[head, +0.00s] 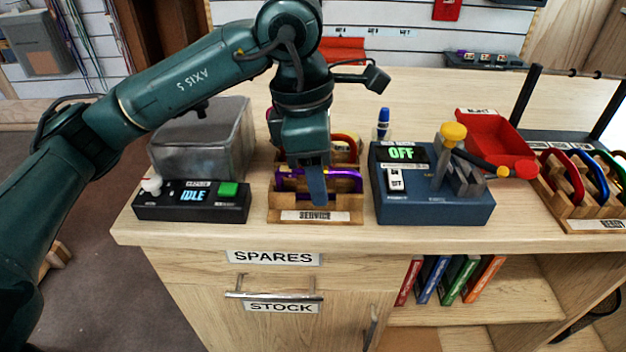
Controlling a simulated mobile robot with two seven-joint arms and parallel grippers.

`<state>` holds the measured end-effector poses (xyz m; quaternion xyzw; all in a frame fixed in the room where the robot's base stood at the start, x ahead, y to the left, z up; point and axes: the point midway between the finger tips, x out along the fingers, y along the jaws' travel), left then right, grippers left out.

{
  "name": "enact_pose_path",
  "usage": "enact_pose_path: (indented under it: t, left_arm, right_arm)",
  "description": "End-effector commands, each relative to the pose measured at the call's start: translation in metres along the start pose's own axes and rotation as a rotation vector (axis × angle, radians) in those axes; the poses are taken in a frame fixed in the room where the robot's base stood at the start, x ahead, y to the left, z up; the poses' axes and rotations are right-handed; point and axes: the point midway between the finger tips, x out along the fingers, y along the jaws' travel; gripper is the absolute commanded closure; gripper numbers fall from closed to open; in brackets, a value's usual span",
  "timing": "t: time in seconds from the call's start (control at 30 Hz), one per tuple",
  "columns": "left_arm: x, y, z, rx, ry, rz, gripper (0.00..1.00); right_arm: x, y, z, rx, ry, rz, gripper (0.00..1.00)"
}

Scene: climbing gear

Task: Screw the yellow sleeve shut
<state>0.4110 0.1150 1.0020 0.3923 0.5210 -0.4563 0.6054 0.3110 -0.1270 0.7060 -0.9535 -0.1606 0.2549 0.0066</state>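My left gripper (316,190) points down over the wooden SERVICE rack (345,215), in front of the carabiners there. Its fingers are seen edge-on, so I cannot tell whether they are open or shut. A purple carabiner (347,181) lies across the rack's front, partly behind the fingers; I cannot tell whether they touch it. A red carabiner (350,138) stands behind it, with some yellow near it. The gripper hides much of the rack, and I cannot make out a yellow sleeve clearly. My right gripper is not in view.
Left of the rack are a box reading IDLE (240,205) with a green button and a grey translucent bin (205,140). Right are a blue device reading OFF (430,205) with a yellow-knobbed lever (453,133), a red tray (490,130) and a READY rack (592,212). The counter's front strip is clear.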

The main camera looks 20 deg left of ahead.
Motion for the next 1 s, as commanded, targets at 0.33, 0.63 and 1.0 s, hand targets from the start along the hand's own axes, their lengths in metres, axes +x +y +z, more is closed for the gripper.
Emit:
enact_pose_path:
  t: [0.33,0.63,1.0]
  left_arm:
    - [-0.014,0.0,0.003,0.001,-0.001,-0.001,0.6]
    - [-0.015,-0.001,0.003,0.002,-0.001,-0.001,0.6]
    - [-0.015,0.012,0.003,0.0,-0.001,0.0,0.6]
  right_arm:
    - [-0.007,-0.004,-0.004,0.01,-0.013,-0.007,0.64]
    - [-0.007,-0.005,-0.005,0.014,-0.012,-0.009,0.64]
    - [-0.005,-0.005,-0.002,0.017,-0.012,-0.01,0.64]
